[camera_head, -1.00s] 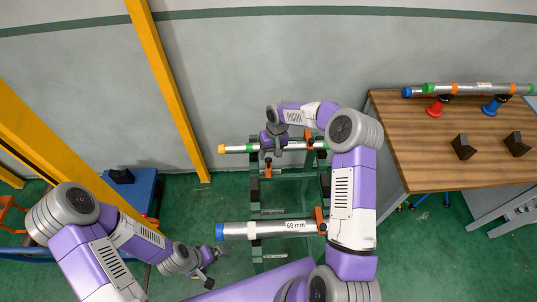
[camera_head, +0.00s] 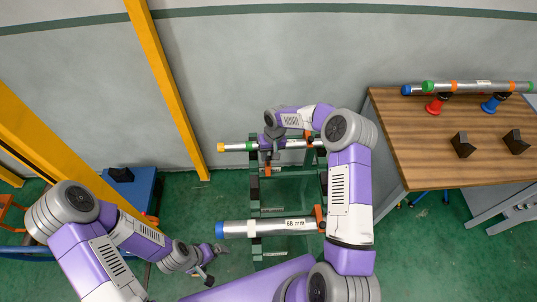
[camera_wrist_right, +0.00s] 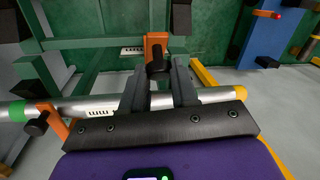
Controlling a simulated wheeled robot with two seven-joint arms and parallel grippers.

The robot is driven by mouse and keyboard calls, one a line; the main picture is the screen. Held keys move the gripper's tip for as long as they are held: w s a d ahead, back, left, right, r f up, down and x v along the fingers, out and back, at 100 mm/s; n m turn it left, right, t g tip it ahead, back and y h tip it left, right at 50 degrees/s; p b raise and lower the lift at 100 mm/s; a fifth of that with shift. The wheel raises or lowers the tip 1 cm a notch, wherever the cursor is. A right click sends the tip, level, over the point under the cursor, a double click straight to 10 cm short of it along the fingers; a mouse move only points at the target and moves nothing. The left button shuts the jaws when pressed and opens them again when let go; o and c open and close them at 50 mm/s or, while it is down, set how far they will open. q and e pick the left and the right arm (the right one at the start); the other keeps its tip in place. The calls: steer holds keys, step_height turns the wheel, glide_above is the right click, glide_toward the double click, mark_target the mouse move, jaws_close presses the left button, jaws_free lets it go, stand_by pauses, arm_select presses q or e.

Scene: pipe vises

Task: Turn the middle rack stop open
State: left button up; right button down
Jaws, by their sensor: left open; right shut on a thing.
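An orange rack stop with a black knob (camera_wrist_right: 156,45) stands upright at the middle of the right wrist view, across the far side of a silver pipe. In the head view its orange part (camera_head: 268,171) shows just below the upper pipe (camera_head: 296,144), on the left side of the green rack (camera_head: 254,190). My right gripper (camera_wrist_right: 160,78) reaches over that pipe, with its two dark fingers on either side of the knob, shut on the stop. The fingertip contact is partly hidden. My left gripper (camera_head: 207,278) is open and empty, low at the left of the rack.
Another orange stop (camera_head: 308,138) is at the upper pipe's right. A 68 mm pipe (camera_head: 265,228) lies lower on the rack, with an orange stop (camera_head: 319,218) at its right end. A wooden table (camera_head: 440,150) stands right, a yellow post (camera_head: 165,80) left.

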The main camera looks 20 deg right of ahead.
steer(key=shift+w, duration=0.1)
steer(key=shift+w+d+b, duration=0.25)
steer(key=shift+w+b, duration=0.55)
steer(key=shift+w+d+f+b, duration=0.45)
steer(key=shift+w+b, duration=0.55)
steer(key=shift+w, duration=0.25)
steer(key=shift+w+d+f+b, duration=0.3)
steer(key=shift+w+f+b, duration=0.1)
steer(key=shift+w+b, duration=0.75)
steer(key=shift+w+d+f+b, duration=0.45)
steer(key=shift+w+b, duration=0.4)
steer(key=shift+w, duration=0.55)
steer(key=c, duration=0.9)
jaws_free()
steer(key=shift+o, duration=0.2)
